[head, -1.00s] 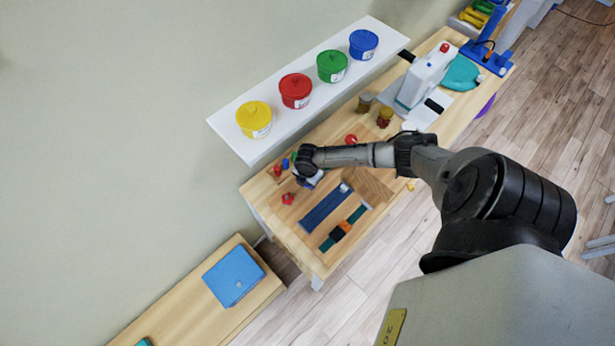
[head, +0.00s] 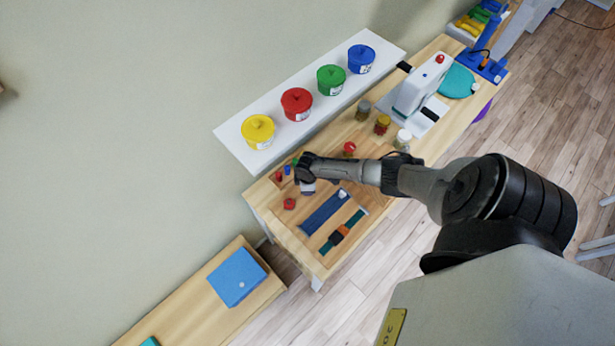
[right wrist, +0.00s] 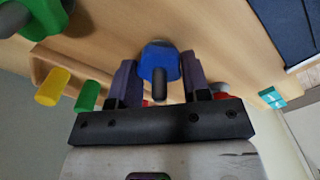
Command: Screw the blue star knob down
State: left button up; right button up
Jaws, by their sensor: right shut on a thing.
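In the right wrist view the blue star knob (right wrist: 160,60) sits between the two fingers of my right gripper (right wrist: 159,80), which is shut on it. A short dark grey stud shows at the knob's middle, pointing toward the palm. In the head view my right gripper (head: 308,186) is low over the left part of the wooden bench (head: 262,195), and my wrist hides the knob there. How far down the knob sits cannot be told. My left gripper is not in view.
A red knob (head: 289,203) lies close to the gripper. A green knob (right wrist: 36,16), a yellow peg (right wrist: 52,87) and a green peg (right wrist: 88,96) are nearby. A blue strap (head: 324,211) lies beside them. A white shelf with tubs (head: 229,143) hangs behind.

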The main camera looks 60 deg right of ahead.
jog(key=shift+w+r+m+p, duration=0.1)
jog(key=shift+m+p, duration=0.25)
jog(key=shift+m, duration=0.65)
jog(key=shift+m, duration=0.3)
jog(key=o, duration=0.9)
notch_tip(320, 180, up, 5)
jog(key=shift+r+p, duration=0.1)
jog(key=shift+p, duration=0.55)
jog(key=shift+r, duration=1.1)
